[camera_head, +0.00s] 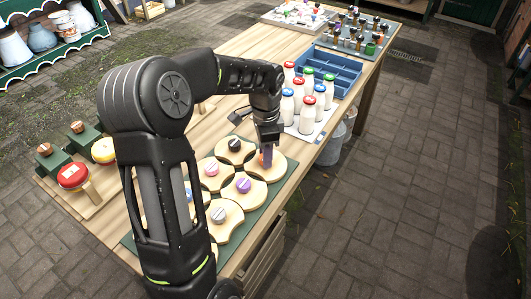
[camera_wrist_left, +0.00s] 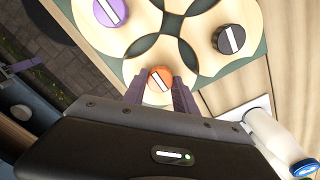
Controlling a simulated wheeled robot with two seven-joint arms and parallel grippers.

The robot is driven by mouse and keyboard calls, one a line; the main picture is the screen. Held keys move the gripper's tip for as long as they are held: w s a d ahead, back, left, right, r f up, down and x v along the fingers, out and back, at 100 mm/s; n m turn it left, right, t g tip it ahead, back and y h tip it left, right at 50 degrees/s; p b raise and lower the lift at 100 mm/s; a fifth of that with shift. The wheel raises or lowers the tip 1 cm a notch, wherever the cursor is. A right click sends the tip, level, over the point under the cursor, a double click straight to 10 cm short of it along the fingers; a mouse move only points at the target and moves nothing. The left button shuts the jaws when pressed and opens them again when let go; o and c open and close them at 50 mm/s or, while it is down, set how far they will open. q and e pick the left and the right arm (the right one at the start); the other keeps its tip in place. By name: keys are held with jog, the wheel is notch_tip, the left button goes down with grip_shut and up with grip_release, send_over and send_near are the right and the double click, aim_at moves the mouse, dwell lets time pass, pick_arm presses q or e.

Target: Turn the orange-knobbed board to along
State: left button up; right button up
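The orange-knobbed board is a pale wooden piece (camera_head: 276,171) at the right end of a green base (camera_head: 284,184). Its orange knob (camera_wrist_left: 159,79) carries a white bar that lies slantwise in the left wrist view. My left gripper (camera_head: 266,158) points down onto this knob. In the left wrist view its two purple fingers (camera_wrist_left: 159,88) flank the knob closely, with no clear gap, and appear shut on it. In the head view the fingers hide most of the knob. My right gripper is not in view.
Neighbouring boards carry a purple knob (camera_head: 243,185), a black knob (camera_head: 234,144), a pink knob (camera_head: 211,169) and a grey knob (camera_head: 218,214). White bottles (camera_head: 306,117) and a blue crate (camera_head: 333,70) stand just beyond my gripper. Red and yellow round pieces (camera_head: 73,175) stand at the left.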

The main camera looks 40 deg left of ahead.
pick_arm(q)
jog(key=o, duration=0.5)
jog(key=shift+r, duration=0.15)
notch_tip(320, 180, up, 8)
jog(key=shift+f+b, duration=0.25)
jog(key=shift+b, duration=0.1)
dwell(0.5)
